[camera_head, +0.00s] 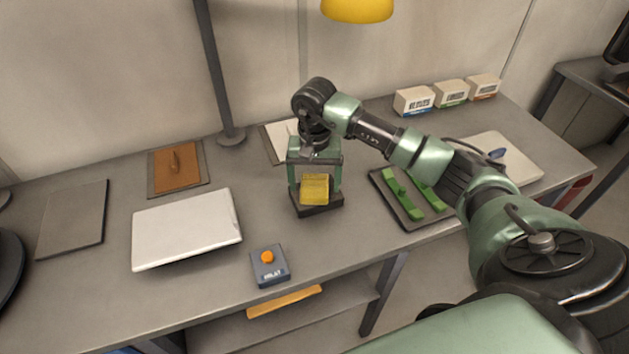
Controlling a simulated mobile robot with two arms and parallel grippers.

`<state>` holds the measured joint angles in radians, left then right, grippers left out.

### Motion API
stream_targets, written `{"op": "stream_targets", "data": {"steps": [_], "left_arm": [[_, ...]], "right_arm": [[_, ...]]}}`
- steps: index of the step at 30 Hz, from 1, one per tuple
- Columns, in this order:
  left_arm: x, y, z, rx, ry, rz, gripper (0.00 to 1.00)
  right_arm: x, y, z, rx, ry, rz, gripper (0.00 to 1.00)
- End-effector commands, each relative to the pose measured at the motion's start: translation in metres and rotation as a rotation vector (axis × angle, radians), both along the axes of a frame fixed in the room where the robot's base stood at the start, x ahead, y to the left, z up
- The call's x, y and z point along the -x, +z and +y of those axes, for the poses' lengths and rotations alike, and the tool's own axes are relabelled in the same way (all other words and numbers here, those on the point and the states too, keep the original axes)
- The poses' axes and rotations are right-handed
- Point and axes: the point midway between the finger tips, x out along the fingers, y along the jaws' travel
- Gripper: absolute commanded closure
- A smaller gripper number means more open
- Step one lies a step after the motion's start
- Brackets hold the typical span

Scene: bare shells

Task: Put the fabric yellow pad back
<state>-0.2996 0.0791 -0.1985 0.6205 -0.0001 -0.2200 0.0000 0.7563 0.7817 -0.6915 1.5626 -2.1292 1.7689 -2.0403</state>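The yellow pad (314,190) is a small block near the middle of the table, at the lower end of my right gripper (317,186). The gripper points down, with a green side part on each side of the pad. A dark flat piece (319,210) shows just under the pad; I cannot tell whether it is a holder or part of the gripper. I cannot make out whether the fingers touch the pad. An empty dark grey mat (73,218) lies at the far left of the table. My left gripper is not in view.
On the grey table (215,290) are a white laptop-like slab (186,230), an orange-button box (270,267), a brown pad on a mat (175,169), green pieces on a dark tray (408,220), and three small boxes (450,94). A lamp post (214,70) stands behind.

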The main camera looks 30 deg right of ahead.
Motion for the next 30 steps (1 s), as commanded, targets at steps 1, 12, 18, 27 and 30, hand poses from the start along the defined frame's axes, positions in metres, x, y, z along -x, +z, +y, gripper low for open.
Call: {"op": "stream_targets", "data": {"steps": [1, 12, 18, 27, 30], "left_arm": [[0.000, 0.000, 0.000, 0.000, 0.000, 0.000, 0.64], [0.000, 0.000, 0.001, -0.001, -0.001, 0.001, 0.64], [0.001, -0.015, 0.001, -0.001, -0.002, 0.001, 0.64], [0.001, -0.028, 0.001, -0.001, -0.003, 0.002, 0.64], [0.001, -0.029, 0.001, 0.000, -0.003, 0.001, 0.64]], "right_arm": [[0.000, 0.000, 0.000, 0.000, 0.000, 0.000, 0.15], [-0.001, 0.008, 0.000, 0.000, 0.000, -0.003, 0.15], [-0.002, 0.046, -0.001, 0.002, 0.000, -0.007, 0.15], [-0.001, 0.106, 0.000, 0.000, 0.000, -0.004, 0.15], [-0.001, 0.117, 0.000, 0.000, -0.001, -0.002, 0.15]]}}
